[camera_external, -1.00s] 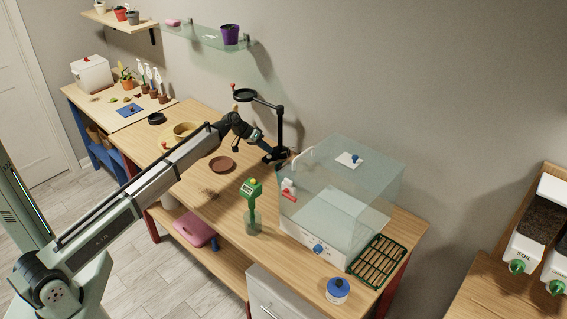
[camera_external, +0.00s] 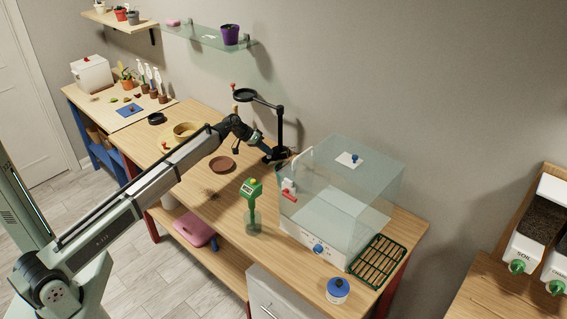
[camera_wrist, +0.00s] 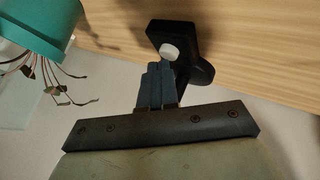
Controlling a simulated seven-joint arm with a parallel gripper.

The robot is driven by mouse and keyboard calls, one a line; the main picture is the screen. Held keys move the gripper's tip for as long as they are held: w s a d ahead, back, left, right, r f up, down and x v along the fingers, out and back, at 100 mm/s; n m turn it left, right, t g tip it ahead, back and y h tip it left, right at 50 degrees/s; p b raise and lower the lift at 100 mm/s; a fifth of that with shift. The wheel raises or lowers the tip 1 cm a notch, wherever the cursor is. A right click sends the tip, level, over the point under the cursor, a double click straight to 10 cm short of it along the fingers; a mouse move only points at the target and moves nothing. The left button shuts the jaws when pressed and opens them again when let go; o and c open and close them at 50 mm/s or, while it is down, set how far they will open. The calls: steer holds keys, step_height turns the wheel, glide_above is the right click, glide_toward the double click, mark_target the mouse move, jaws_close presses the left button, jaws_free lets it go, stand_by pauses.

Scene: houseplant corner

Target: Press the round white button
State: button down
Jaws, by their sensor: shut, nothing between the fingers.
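The round white button (camera_wrist: 169,52) sits on a black base (camera_wrist: 172,30) in the wrist view. In the external view the black stand (camera_external: 279,125) rises by the wall, and I cannot make out the button there. My gripper (camera_wrist: 155,67) is shut and empty, its dark blue fingers pressed together. The fingertips lie right at the button's lower left edge in the wrist view. Whether they touch it or are just short of it I cannot tell. In the external view my gripper (camera_external: 267,148) is beside the stand's foot, low over the bench.
A clear box (camera_external: 345,190) stands just right of my gripper. A green device (camera_external: 251,190) and a brown saucer (camera_external: 222,164) are nearer the front. A teal pot (camera_wrist: 35,25) with trailing stems shows at the wrist view's upper left.

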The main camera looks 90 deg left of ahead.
mark_target(267, 156)
stand_by(0.4)
steer(key=shift+r, duration=0.6)
step_height(267, 156, up, 6)
stand_by(0.8)
